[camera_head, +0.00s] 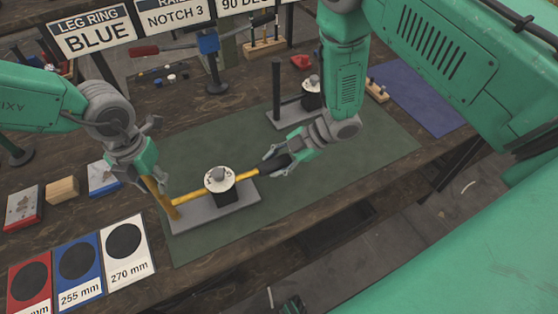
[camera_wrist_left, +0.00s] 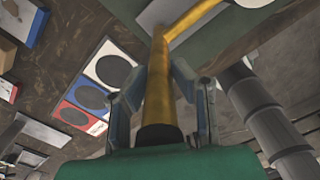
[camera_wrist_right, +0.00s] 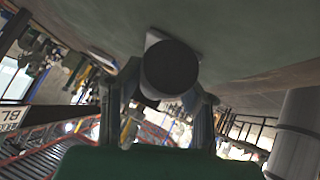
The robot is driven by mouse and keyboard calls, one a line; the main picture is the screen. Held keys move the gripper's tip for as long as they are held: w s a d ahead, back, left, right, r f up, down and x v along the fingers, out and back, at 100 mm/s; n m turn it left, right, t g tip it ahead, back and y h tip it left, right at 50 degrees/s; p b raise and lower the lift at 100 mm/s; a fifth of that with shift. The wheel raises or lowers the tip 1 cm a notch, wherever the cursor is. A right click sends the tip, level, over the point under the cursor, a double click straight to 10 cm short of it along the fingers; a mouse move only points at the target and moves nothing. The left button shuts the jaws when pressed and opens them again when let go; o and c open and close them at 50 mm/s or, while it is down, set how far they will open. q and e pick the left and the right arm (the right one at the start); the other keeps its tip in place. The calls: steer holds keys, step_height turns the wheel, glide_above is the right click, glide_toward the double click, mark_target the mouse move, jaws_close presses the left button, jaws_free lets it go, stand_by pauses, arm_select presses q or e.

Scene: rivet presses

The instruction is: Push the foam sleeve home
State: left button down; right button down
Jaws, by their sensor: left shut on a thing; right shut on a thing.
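A yellow bar (camera_head: 242,176) runs across a grey base plate (camera_head: 235,201), passing a black holder with a white round top (camera_head: 219,180). At its left end it meets a second yellow tube (camera_head: 160,198). My left gripper (camera_head: 150,178) is shut on this tube; the left wrist view shows the tube (camera_wrist_left: 158,90) between the fingers, with a dark lower end. My right gripper (camera_head: 277,163) is shut on the black foam sleeve at the bar's right end. The sleeve's round dark face (camera_wrist_right: 169,68) fills the space between the fingers in the right wrist view. How far the sleeve covers the bar is hidden.
A second grey plate with a black post (camera_head: 276,90) and white-topped holder (camera_head: 311,93) stands behind. Red, blue and white length cards (camera_head: 79,261) lie front left. A wooden block (camera_head: 62,190) is at the left. The green mat (camera_head: 365,155) is clear at the right.

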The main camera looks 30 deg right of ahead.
mark_target(255, 171)
steer(key=a, duration=0.6)
steer(key=shift+w+a+r, duration=0.1)
steer(key=shift+a, duration=0.15)
steer(key=c, duration=1.2)
jaws_free()
steer(key=shift+o, duration=0.4)
steer(key=shift+d, duration=0.2)
steer(key=shift+d, duration=0.1)
steer(key=shift+d+r, duration=0.15)
steer(key=v, duration=1.1)
steer(key=shift+d, duration=0.2)
